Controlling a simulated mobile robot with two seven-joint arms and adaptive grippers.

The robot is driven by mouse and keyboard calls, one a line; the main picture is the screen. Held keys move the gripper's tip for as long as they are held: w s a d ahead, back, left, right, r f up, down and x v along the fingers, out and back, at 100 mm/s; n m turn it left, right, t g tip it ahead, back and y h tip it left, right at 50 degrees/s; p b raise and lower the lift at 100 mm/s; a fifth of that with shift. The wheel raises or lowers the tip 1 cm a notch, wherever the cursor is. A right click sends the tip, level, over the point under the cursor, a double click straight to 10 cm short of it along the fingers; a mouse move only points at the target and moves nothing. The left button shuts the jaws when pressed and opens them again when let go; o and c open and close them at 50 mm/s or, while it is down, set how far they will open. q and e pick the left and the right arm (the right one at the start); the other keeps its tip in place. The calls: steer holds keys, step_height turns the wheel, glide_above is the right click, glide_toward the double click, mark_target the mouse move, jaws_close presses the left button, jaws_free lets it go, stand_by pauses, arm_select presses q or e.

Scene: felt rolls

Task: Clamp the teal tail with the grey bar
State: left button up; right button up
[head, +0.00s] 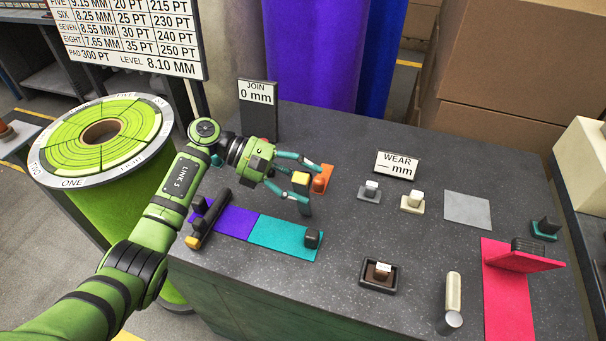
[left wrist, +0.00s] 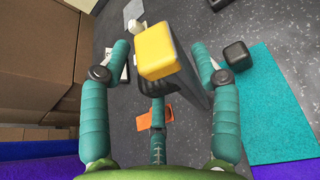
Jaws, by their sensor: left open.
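The teal tail (head: 285,237) lies flat on the table, joined to a purple strip (head: 236,222); teal also shows in the left wrist view (left wrist: 283,105). A dark block (head: 312,239) sits on its right end. A yellow-capped grey bar (left wrist: 192,85) shows between my fingers in the left wrist view, yellow end towards the camera; in the head view its yellow cap (head: 300,179) shows. My left gripper (head: 312,190) is open around it, fingers apart from the cap; contact lower down is unclear. My right gripper is not in view.
A black bar (head: 212,215) with a yellow end lies across the purple strip. An orange piece (head: 322,178) stands beside my gripper. The table between is clear.

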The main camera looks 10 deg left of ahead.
arm_select(q)
steer(key=c, duration=1)
jaws_close()
steer(key=shift+w+r, duration=0.1)
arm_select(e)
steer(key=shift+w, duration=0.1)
